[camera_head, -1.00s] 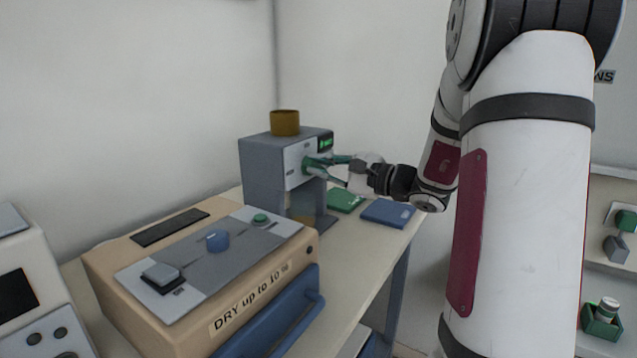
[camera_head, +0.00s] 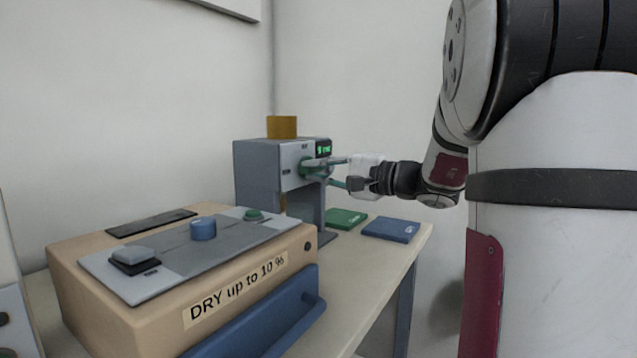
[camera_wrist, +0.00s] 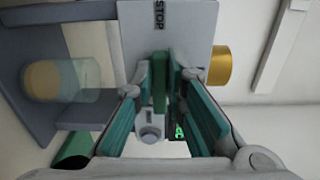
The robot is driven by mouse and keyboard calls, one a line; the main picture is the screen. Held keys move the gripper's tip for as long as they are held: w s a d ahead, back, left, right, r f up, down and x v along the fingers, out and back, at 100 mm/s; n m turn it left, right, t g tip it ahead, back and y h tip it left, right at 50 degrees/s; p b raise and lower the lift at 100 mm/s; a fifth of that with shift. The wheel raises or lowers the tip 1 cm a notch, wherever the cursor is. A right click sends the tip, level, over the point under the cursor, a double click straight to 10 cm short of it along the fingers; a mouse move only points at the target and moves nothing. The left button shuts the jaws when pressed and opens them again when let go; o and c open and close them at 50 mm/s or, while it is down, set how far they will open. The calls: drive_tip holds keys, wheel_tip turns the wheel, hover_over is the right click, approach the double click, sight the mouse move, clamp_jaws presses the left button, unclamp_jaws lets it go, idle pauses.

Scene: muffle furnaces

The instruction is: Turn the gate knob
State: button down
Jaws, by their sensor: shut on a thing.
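The gate knob, a green knob (camera_head: 304,167), is on the light front panel of a grey box-shaped machine (camera_head: 258,177) at the back of the table. In the wrist view the knob (camera_wrist: 160,82) shows as an upright green bar in front of the panel (camera_wrist: 190,20). My gripper (camera_head: 312,170) reaches it from the right and is shut on it. In the wrist view the two green-padded fingers of my gripper (camera_wrist: 161,88) lie on either side of the knob. The fingers partly hide it in the head view.
A brass-coloured cylinder (camera_head: 282,127) stands on the machine. A glass jar with amber contents (camera_wrist: 60,80) is beside its panel. A green book (camera_head: 347,218) and blue book (camera_head: 391,229) lie below my gripper. A tan dryer box (camera_head: 180,275) fills the table's front.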

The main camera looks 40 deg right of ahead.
drive_tip(key=shift+f, duration=0.1)
idle(0.3)
drive_tip(key=c, duration=1.6)
unclamp_jaws()
drive_tip(key=shift+s, duration=0.1)
drive_tip(key=v, duration=1.1)
drive_tip(key=shift+s+d, duration=0.15)
drive_tip(key=shift+s, duration=0.25)
